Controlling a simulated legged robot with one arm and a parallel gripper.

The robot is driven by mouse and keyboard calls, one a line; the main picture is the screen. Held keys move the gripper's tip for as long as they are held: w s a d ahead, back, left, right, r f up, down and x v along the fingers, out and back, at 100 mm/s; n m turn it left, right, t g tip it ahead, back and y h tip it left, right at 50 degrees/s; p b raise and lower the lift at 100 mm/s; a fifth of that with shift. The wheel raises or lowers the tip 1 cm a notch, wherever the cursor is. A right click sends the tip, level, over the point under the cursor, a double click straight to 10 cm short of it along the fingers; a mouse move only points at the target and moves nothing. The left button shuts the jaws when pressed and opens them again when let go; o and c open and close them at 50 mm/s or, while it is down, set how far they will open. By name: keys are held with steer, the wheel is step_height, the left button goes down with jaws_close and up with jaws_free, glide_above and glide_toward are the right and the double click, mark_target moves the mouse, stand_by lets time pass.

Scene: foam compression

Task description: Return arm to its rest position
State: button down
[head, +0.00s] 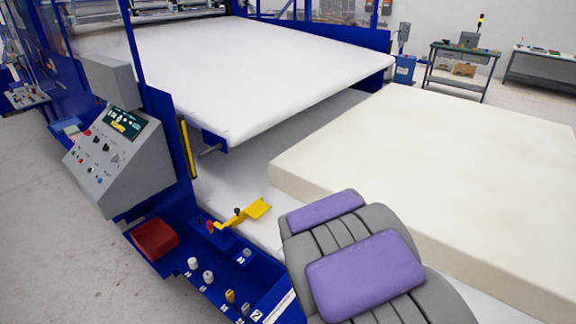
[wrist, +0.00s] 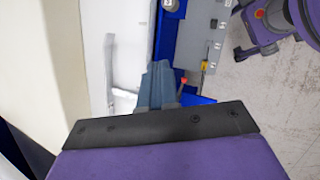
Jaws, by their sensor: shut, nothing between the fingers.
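My gripper (wrist: 160,80) shows in the wrist view as narrow grey-blue fingers, shut and empty, pointing up the picture past a dark bar. It hangs above the edge of the blue machine frame, apart from the foam as far as I can tell. In the head view the gripper cannot be made out; my own grey and purple body parts fill the lower right. A thick cream foam block (head: 440,165) lies on the white bed at the right. It also shows at the left of the wrist view (wrist: 40,60).
A white raised platen (head: 240,70) stands behind the foam. A grey control panel (head: 115,160) is at the left, with a red bin (head: 154,239) and a yellow lever (head: 243,214) nearby. Several knobs line the blue ledge. Workbenches (head: 460,65) stand at the back right; open floor lies at left.

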steer(key=s+a+r+m+g+y+b, duration=0.1)
steer(key=s+a+r+m+y+b, duration=0.1)
steer(key=s+m, duration=0.4)
steer(key=s+a+r+m+g+y+b, duration=0.1)
steer(key=s+r+m, duration=0.4)
steer(key=s, duration=1.2)
steer(key=m+g+y+b, duration=0.1)
steer(key=m+y+b, duration=0.1)
steer(key=shift+s+a+b, duration=0.3)
steer(key=shift+a+b, duration=0.1)
